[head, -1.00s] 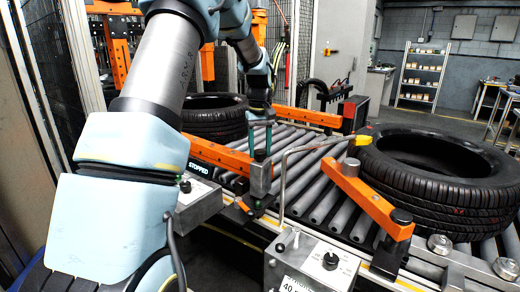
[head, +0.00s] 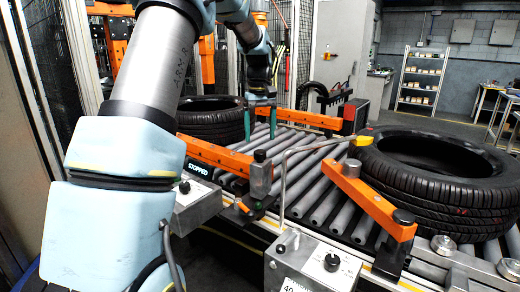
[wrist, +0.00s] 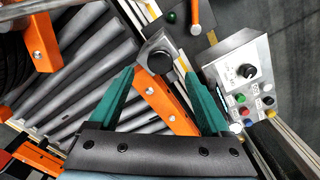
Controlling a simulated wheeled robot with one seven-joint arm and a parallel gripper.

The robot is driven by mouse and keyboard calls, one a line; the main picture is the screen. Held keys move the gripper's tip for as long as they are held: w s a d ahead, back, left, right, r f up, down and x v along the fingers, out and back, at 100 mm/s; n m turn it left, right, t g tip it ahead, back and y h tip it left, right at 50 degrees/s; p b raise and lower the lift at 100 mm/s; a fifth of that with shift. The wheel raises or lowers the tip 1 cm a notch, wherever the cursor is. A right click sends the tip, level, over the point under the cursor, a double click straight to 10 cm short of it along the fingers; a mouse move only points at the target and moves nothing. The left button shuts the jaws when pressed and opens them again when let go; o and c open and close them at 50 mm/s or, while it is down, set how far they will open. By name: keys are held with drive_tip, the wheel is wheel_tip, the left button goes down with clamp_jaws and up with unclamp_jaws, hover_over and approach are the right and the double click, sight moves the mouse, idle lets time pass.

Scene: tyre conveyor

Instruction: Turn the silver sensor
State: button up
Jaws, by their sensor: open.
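A grey metal block with a round black knob (head: 260,180) stands at the conveyor's near edge. A bent silver rod with a yellow tip (head: 284,185) rises just right of it; I cannot tell for sure which one is the silver sensor. My gripper (head: 260,122) is open, its teal fingers pointing down, above and behind the knobbed block in the head view. In the wrist view, my gripper (wrist: 160,75) is open and empty; the black knob (wrist: 160,61) appears between the fingertips, apart from both.
Orange bars (head: 368,200) cross the rollers (head: 318,205). One tyre (head: 435,195) lies at right, another (head: 213,128) at the back left. Control boxes (head: 312,268) with knobs stand along the front edge. The wrist view shows a box with coloured buttons (wrist: 245,80) at right.

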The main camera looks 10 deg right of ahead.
wheel_tip(320, 180, up, 5)
drive_tip(key=shift+r+b, duration=0.15)
drive_tip(key=shift+b, duration=0.2)
